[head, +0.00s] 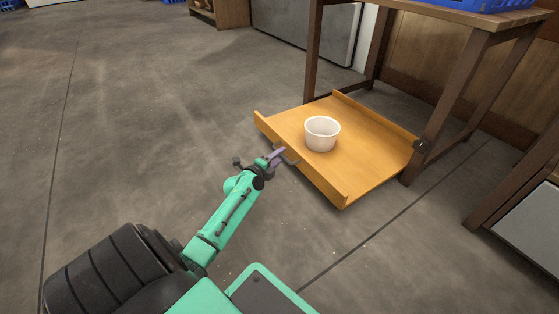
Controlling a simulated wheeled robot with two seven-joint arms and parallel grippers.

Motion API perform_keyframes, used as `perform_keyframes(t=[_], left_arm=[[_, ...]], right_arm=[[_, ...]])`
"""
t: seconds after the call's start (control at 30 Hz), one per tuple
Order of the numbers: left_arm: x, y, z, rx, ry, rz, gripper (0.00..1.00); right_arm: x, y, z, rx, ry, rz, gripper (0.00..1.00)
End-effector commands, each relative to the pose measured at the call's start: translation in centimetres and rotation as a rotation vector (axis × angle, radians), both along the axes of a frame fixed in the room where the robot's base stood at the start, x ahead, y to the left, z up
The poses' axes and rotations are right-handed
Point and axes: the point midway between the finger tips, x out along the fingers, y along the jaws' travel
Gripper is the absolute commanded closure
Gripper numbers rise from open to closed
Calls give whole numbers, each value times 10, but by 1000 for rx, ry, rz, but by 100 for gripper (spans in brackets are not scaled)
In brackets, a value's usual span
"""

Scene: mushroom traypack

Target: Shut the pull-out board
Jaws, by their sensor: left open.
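The pull-out board (366,153) is an orange-brown wooden tray with raised edges. It sticks out low from under a dark wooden table, and its front lip faces my left arm. A white round bowl (322,133) stands upright on the board. My left gripper (283,158) is open at the outer side of the front lip, near its middle. I cannot tell whether it touches the lip. My right gripper is not in view.
The wooden table (463,17) stands over the board, with a blue crate (493,5) on top. Its dark legs flank the board. A grey panel (310,29) stands behind. The concrete floor on the left is clear.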

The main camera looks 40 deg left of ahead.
Motion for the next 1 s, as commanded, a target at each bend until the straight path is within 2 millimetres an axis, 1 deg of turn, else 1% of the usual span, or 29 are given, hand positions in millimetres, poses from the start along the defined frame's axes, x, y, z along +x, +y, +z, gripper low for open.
perform_keyframes(t=[0.07,0.27,0.4,1.0], left_arm=[[4,0,-1,0,0,-1,55],[4,0,0,1,1,-1,55],[4,0,0,0,1,-1,100],[3,0,-1,0,2,-1,100]], right_arm=[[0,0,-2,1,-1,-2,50],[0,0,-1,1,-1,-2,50],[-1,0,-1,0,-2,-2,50],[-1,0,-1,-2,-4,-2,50]])
